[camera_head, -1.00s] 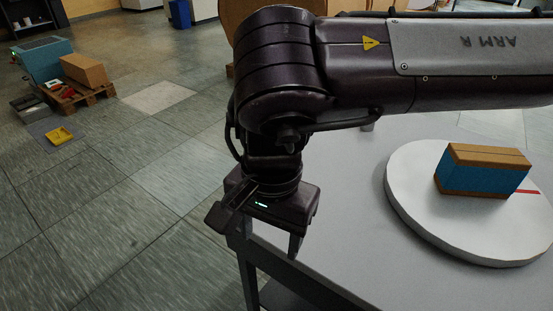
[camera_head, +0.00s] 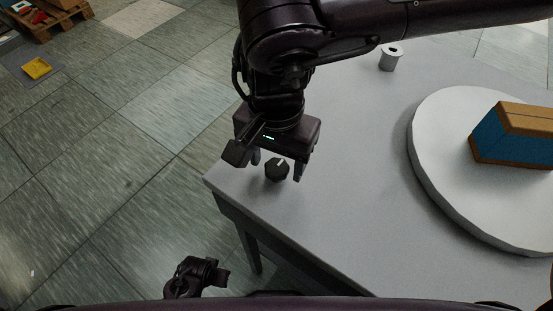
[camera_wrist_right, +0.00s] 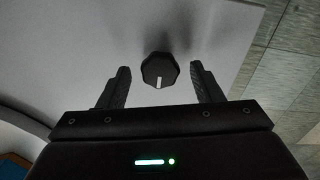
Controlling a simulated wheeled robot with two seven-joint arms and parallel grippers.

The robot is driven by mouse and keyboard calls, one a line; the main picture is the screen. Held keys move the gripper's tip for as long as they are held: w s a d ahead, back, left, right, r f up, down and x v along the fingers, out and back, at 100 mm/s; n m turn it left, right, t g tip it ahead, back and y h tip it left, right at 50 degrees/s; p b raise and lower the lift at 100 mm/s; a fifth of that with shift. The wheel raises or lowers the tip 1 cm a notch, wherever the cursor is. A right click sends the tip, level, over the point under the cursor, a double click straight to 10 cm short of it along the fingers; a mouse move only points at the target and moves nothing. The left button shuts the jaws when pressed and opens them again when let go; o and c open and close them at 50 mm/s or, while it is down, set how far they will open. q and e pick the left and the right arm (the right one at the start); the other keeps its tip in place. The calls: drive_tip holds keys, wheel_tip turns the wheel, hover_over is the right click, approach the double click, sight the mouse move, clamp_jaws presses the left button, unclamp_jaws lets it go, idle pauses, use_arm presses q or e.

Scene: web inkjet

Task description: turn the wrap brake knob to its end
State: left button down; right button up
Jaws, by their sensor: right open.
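The wrap brake knob (camera_head: 277,169) is a small black faceted knob with a white pointer line, near the left corner of the grey table. In the right wrist view the knob (camera_wrist_right: 160,71) stands between and a little beyond the two fingertips, its white line pointing down in the picture. My right gripper (camera_head: 278,174) is open above the knob, with a finger on each side. It also shows in the right wrist view (camera_wrist_right: 161,82), with a gap on both sides of the knob. My left gripper (camera_head: 222,277) is at the bottom of the head view, off the table; its jaws are unclear.
The grey table (camera_head: 340,200) holds a white round turntable (camera_head: 435,190) at the right, with a blue and brown box (camera_head: 515,138) on it. A small grey cylinder (camera_head: 391,57) stands at the back. The table between knob and turntable is clear.

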drive_tip(key=shift+f, duration=0.4)
drive_tip(key=c, duration=1)
